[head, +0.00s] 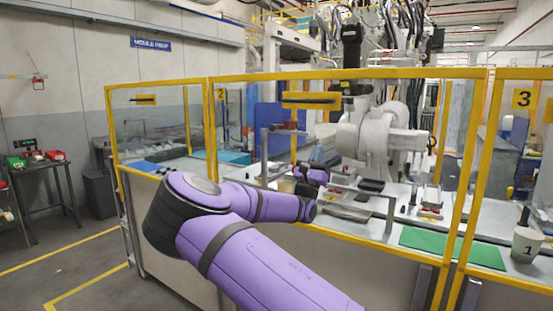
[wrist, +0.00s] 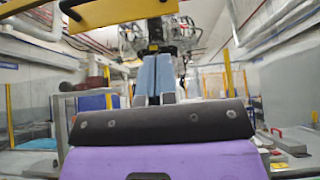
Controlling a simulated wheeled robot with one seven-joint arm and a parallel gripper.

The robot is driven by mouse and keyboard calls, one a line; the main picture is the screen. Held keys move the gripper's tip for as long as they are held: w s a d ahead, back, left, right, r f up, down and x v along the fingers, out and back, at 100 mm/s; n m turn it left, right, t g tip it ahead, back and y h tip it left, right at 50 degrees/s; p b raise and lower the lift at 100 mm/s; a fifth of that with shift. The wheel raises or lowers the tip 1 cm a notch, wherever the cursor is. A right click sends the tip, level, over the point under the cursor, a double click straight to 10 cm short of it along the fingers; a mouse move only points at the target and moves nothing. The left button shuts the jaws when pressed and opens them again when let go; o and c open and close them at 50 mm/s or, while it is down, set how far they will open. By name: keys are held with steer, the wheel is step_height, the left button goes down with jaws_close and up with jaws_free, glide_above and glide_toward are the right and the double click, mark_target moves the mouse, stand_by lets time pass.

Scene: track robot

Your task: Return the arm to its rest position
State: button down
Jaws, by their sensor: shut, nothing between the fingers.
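My purple arm with dark joint bands reaches up from the bottom of the head view, bends at the left and extends right over the yellow-framed fence. My gripper (head: 316,174) is at its far end, above the work counter, small and partly hidden by the arm. In the wrist view my gripper (wrist: 157,62) shows two light blue fingers side by side, pointing ahead beyond the black and purple wrist housing. They are shut, with nothing seen between them.
A yellow-framed clear fence (head: 330,237) runs across the front of the cell. A side table (head: 40,165) stands left. Open floor (head: 85,262) lies front left.

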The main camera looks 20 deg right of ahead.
steer(key=s+d+f+m+g+y, duration=0.4)
steer(key=s+d+m+g, duration=0.3)
steer(key=s+m+g, duration=0.35)
steer(key=s+d+f+m+g+y, duration=0.5)
steer(key=s+d+m+g, duration=0.2)
steer(key=s+m+g, duration=0.4)
steer(key=s+a+r+m+t+y, duration=0.2)
steer(key=s+a+r+t+y, duration=0.2)
steer(key=s+a+y, duration=0.3)
steer(key=s+a+r+m+t+y, duration=0.2)
steer(key=s+a+r+t+y, duration=0.2)
steer(key=s+a, duration=1)
steer(key=a+t+y, duration=0.1)
steer(key=a+y, duration=0.1)
steer(key=y, duration=0.1)
steer(key=shift+s+a, duration=0.2)
steer(key=shift+a, duration=0.15)
steer(key=shift+d, duration=0.1)
